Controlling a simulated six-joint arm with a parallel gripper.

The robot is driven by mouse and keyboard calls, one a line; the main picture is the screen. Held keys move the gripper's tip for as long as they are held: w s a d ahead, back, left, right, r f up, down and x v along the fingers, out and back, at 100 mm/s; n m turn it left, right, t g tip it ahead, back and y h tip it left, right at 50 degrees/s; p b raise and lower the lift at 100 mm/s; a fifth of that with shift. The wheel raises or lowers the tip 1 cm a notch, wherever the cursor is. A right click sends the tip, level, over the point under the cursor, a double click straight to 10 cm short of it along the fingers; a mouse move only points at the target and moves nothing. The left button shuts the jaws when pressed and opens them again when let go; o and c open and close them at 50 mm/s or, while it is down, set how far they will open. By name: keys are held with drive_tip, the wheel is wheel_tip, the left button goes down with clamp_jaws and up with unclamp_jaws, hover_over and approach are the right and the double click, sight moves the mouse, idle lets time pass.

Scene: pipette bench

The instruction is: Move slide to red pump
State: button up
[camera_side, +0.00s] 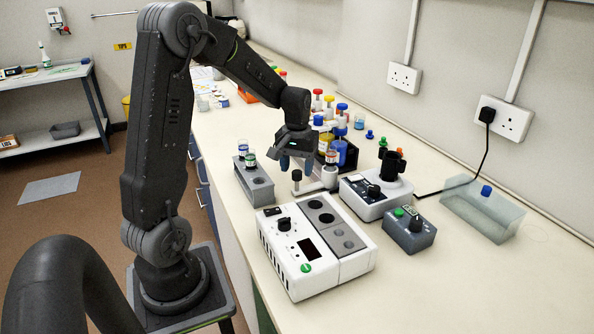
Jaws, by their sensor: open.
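My gripper (296,164) hangs from my arm above the bench, with its two blue-tipped fingers apart. It is right of the grey vial rack (259,191), close to a metallic stand (316,186) and in front of a crowd of bottles. I cannot make out a slide, or a red pump for certain. My gripper hides part of this group. I see nothing held between the fingers.
A white block device (302,262) stands in front. A white mixer (362,207), a grey control box (406,238) and a translucent bin (460,210) stand to the right. A black cable runs to the wall socket. The bench (440,290) is clear at front right.

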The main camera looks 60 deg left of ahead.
drive_tip(key=shift+f, duration=0.8)
drive_tip(key=shift+c, duration=0.3)
clamp_jaws()
